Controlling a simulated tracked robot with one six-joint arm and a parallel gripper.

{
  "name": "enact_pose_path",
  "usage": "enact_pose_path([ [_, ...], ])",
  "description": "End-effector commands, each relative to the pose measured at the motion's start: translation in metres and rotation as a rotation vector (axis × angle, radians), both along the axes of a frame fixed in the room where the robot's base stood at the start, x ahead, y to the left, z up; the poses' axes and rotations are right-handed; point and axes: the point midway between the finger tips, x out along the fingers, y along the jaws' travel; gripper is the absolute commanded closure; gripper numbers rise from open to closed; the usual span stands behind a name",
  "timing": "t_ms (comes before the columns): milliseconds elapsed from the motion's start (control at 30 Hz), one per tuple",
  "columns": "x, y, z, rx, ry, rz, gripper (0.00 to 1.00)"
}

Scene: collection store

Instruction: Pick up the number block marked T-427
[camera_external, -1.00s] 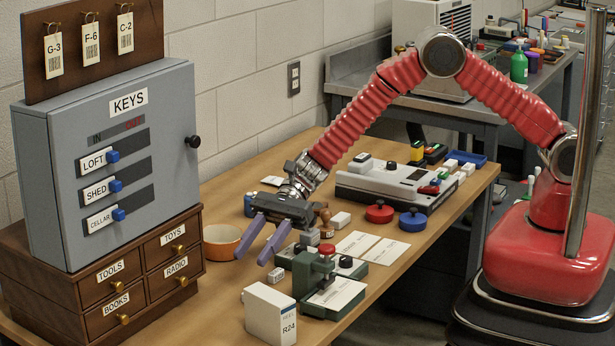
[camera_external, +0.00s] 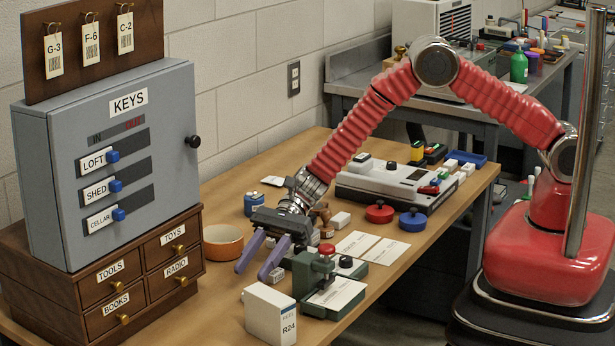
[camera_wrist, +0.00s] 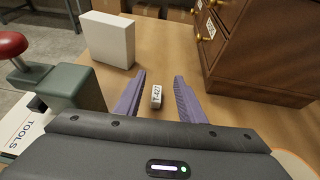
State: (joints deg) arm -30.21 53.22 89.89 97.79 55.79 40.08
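The white number block marked T-427 (camera_wrist: 157,97) lies on the wooden table in the wrist view, its label facing up. It appears between the two purple fingers of my gripper (camera_wrist: 160,76), with space on both sides. In the external view my gripper (camera_external: 251,273) points down toward the table, open and empty. A small white block (camera_external: 277,275) shows just right of the nearer finger there; its mark cannot be read in that view. How far the fingertips are above the table is hard to tell.
A white box marked R24 (camera_external: 270,315) and a green press (camera_external: 313,276) stand close by on the right. The wooden drawer cabinet (camera_external: 110,285) is on the left. An orange bowl (camera_external: 222,242) sits behind my gripper. Bare tabletop lies between cabinet and box.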

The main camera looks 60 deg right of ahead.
Motion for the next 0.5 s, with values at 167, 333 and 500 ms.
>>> enact_pose_path([
  [167, 0.000, 0.000, -0.006, -0.001, 0.002, 0.000, 0.64],
  [333, -0.001, 0.000, -0.026, -0.002, 0.003, 0.001, 0.64],
  [500, -0.002, 0.013, -0.041, -0.001, -0.001, 0.003, 0.64],
])
